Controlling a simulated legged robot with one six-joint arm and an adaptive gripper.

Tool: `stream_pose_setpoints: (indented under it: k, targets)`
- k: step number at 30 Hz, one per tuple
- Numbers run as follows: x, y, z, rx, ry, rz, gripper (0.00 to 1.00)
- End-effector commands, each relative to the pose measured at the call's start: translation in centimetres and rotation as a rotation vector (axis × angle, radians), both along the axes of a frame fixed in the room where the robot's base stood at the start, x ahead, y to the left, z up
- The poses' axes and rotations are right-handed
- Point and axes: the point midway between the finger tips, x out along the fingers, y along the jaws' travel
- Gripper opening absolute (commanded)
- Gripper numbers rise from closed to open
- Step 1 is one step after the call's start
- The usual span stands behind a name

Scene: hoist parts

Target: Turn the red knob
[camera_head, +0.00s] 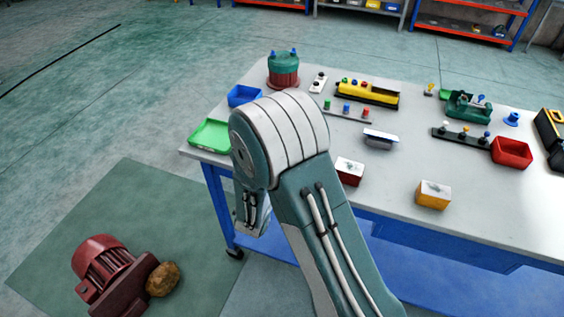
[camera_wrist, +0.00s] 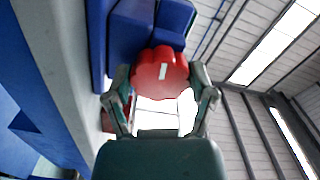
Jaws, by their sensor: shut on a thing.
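The red knob (camera_wrist: 160,84) is in the middle of the wrist view. It is round with a lobed rim and has a short white mark, close to upright in the picture. It sits in front of a blue housing (camera_wrist: 132,28). My gripper (camera_wrist: 160,76) has one finger on each side of the knob and is shut on it. In the head view my own arm covers the table's front left, and neither the knob nor my fingertips can be made out there.
The grey-topped table (camera_head: 290,175) with a blue frame carries several bins, boxes and button strips. A green tray (camera_head: 210,135) and a blue bin (camera_head: 243,95) are near its left edge. A red motor (camera_head: 103,262) and a brown rock (camera_head: 163,279) are on the floor mat.

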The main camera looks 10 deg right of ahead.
Motion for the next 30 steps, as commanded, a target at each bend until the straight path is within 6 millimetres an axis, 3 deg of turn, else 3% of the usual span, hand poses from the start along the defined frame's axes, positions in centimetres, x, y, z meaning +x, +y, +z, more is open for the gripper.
stream_pose_setpoints:
  k: [12,13,14,15,30]
  targets:
    - [-0.06,0.22,-0.39,-0.004,0.014,0.008,0.24]
    - [-0.06,0.22,-0.40,-0.004,0.014,0.008,0.80]
    - [-0.06,0.21,-0.39,-0.004,0.014,0.008,0.94]
    - [-0.07,0.18,-0.38,-0.005,0.014,0.007,1.00]
    - [-0.64,0.35,-0.12,-0.005,0.008,0.004,1.00]
